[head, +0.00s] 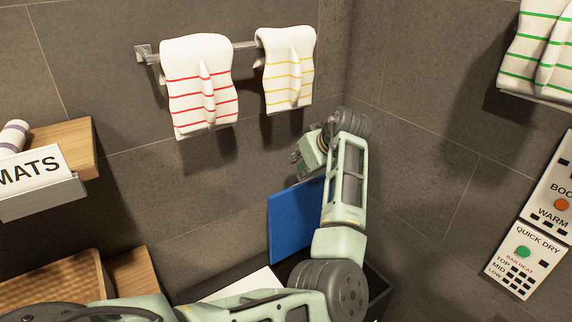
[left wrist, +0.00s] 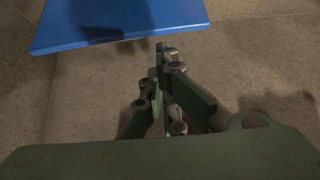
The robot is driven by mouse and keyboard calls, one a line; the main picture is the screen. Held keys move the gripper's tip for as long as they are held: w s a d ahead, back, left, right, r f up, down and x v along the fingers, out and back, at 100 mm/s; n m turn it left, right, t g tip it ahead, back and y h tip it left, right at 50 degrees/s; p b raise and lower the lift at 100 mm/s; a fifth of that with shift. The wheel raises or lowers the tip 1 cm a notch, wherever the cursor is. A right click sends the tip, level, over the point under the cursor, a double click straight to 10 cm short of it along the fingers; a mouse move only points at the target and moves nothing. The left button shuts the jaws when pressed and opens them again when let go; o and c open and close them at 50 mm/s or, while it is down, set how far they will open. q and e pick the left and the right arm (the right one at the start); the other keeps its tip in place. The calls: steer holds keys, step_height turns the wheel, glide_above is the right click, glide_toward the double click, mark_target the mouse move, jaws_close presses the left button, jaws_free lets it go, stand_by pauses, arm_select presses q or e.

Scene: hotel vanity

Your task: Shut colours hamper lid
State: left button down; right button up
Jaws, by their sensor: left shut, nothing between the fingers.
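A blue panel (head: 290,222), which looks like the raised lid of the colours hamper, stands tilted up behind my left arm. It also shows as a blue slab at the top of the left wrist view (left wrist: 120,20). A dark hamper body (head: 377,284) shows below it, mostly hidden by my arm. My left gripper (head: 308,158) is by the wall at the panel's upper edge; whether it touches the panel I cannot tell. In the left wrist view its fingers (left wrist: 163,52) are shut and empty, just below the panel's edge. My right gripper is not in view.
A white panel (head: 248,284) lies at the lower middle, partly behind my arm. Striped towels (head: 200,88) hang on a rail above. A MATS shelf (head: 42,197) and wooden slatted surface (head: 52,285) are at left. Control panels (head: 525,262) are on the right wall.

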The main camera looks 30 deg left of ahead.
arm_select(q)
steer(key=p+x, duration=0.1)
steer(key=x, duration=0.8)
steer(key=shift+w+a+r+p, duration=0.2)
steer(key=shift+w+p, duration=0.1)
steer(key=shift+p, duration=0.1)
steer(key=shift+f, duration=0.1)
